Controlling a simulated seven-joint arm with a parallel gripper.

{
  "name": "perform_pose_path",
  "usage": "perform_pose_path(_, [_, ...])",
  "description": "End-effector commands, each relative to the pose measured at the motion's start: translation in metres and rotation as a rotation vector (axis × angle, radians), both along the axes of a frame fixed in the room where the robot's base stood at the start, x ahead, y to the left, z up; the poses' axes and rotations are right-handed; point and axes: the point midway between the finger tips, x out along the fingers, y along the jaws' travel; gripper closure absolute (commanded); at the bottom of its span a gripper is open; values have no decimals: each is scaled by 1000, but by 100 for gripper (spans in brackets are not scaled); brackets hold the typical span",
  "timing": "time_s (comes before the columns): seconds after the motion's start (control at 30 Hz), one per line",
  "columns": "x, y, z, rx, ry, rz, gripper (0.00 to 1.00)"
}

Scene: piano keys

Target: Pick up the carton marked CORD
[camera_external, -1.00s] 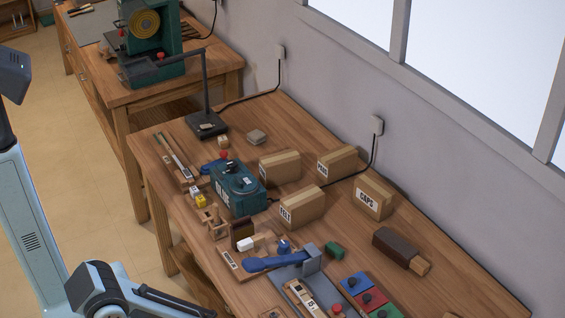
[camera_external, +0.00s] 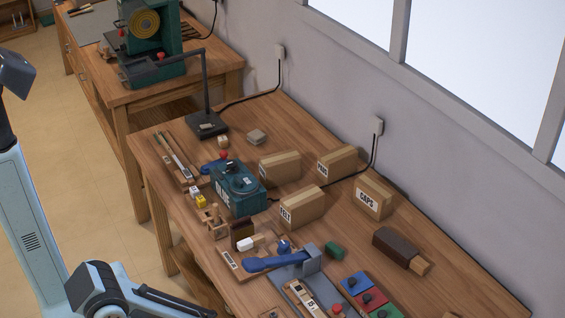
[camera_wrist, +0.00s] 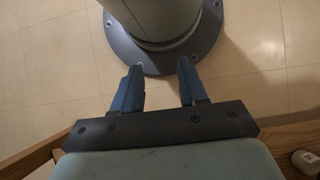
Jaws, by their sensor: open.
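Four-sided tan cartons stand on the wooden workbench (camera_external: 455,285). One at the back middle (camera_external: 338,162) has a small label that I cannot read surely. Another, behind the green machine (camera_external: 238,188), is a carton (camera_external: 281,167) with its label partly hidden. The front carton (camera_external: 302,207) seems marked FELT and the right carton (camera_external: 374,197) CAPS. I cannot tell which of the first two reads CORD. My gripper (camera_wrist: 160,90) shows only in the wrist view, with its blue fingers apart and nothing between them. It points at the floor, away from the cartons.
A black lamp stand (camera_external: 207,122) is at the bench's far left. A blue-handled tool (camera_external: 272,262), colored blocks (camera_external: 357,284) and a dark brown block (camera_external: 397,246) lie in front. A black cable runs between the cartons. In the wrist view a bench edge (camera_wrist: 295,134) shows at right.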

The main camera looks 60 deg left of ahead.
Motion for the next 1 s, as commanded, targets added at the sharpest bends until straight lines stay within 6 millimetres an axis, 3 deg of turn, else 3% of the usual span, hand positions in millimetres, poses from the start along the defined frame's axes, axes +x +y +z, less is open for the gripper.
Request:
perform_pose_path(0.37, [0,0,0,0,0,0,56])
perform_pose_path(0.9, [0,0,0,0,0,0,5])
perform_pose_path(1.0, [0,0,0,0,0,0,4])
